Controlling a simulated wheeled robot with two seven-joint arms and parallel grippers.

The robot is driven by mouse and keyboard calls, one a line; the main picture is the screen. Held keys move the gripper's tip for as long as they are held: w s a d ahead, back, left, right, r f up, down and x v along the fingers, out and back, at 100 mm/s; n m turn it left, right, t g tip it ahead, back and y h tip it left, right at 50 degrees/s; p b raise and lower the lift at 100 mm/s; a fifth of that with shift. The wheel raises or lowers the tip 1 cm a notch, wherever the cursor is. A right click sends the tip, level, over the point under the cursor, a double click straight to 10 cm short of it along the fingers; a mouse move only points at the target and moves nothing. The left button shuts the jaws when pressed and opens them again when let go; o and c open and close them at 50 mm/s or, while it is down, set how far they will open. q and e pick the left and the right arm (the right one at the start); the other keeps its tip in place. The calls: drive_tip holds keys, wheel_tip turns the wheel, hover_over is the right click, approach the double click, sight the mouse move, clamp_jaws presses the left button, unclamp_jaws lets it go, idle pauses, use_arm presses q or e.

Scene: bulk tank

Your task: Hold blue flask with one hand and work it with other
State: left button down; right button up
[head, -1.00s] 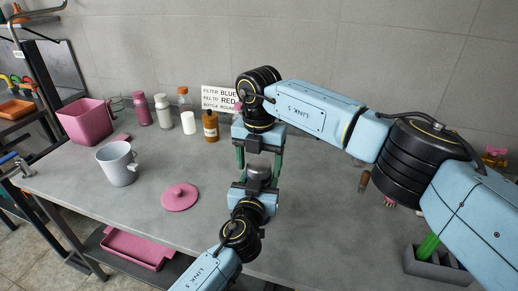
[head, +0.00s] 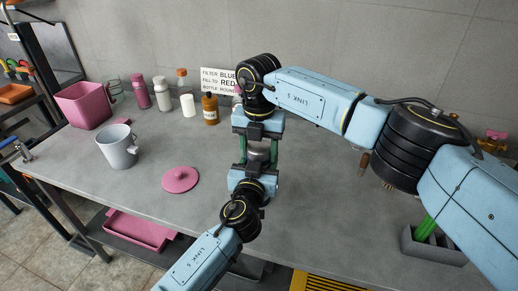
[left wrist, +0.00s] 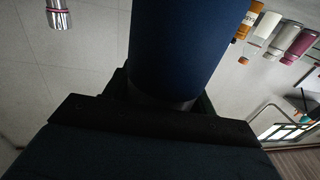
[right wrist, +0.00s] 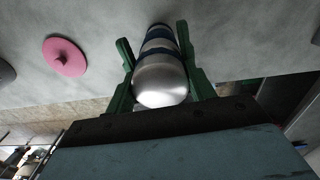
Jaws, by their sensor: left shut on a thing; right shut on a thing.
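The blue flask (left wrist: 180,45) fills the middle of the left wrist view as a dark blue cylinder rising from my left gripper. In the right wrist view the flask's rounded silver end and blue bands (right wrist: 160,80) lie between green fingers. In the head view only a little silver of it (head: 258,158) shows between the two grippers. My right gripper (head: 258,150) is shut on the flask from the upper side. My left gripper (head: 254,173) is shut on it from the lower side. The exact contact of the left fingers is hidden.
A grey mug (head: 117,147) and a pink lid (head: 180,180) are on the bench to the left. A pink bin (head: 83,105), several bottles and a sign (head: 214,76) stand behind. A grey rack (head: 432,247) is at right. The bench front between lid and rack is largely clear.

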drive_tip(key=n, duration=0.9)
drive_tip(key=o, duration=1)
drive_tip(key=shift+o, duration=0.4)
drive_tip(key=shift+s+a, duration=0.1)
